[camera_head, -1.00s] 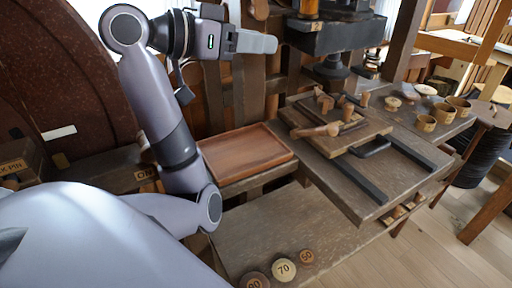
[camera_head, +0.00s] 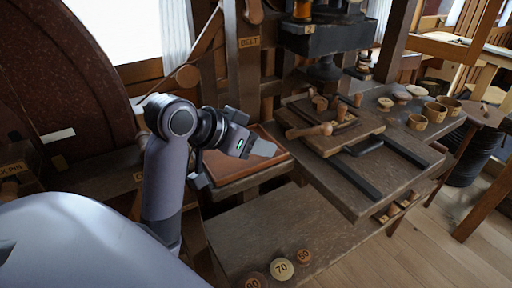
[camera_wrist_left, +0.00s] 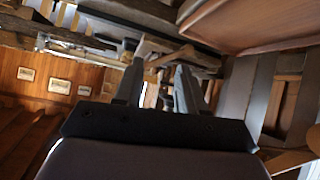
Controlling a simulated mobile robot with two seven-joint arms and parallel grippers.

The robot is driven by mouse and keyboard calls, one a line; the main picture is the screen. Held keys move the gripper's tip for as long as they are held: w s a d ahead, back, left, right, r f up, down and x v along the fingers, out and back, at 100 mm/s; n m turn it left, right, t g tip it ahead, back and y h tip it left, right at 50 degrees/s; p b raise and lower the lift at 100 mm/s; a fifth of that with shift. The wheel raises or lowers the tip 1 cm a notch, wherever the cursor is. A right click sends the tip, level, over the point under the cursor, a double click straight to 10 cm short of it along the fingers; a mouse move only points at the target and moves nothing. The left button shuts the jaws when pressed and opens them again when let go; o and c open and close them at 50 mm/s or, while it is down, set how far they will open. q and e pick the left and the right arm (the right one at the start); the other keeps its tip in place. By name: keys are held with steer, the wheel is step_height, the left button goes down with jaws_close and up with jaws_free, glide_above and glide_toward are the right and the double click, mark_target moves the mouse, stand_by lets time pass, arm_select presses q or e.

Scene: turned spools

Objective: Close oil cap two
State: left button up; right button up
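No part is clearly marked as oil cap two. An amber cylinder with a dark base (camera_head: 302,10), perhaps an oil cup, stands on the black machine head (camera_head: 325,37) at the top of the head view. Its top is cut off by the frame, so I cannot see a cap. My left gripper (camera_head: 263,148) hangs in front of the tray, left of and below the machine head, touching nothing that I can see. In the left wrist view its two fingers (camera_wrist_left: 160,75) stand apart with nothing held between them. My right gripper is not in view.
A brown tray (camera_head: 225,180) lies behind my left gripper. The workbench (camera_head: 345,185) holds a board with wooden pegs and a mallet (camera_head: 310,130). Several wooden cups (camera_head: 418,122) stand at right. Round weights marked 70 (camera_head: 281,269) and 50 (camera_head: 304,256) lie on the lower shelf.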

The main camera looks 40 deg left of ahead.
arm_select(q)
steer(key=shift+s+d+f, duration=0.1)
steer(key=shift+s+f, duration=0.05)
steer(key=shift+f, duration=0.35)
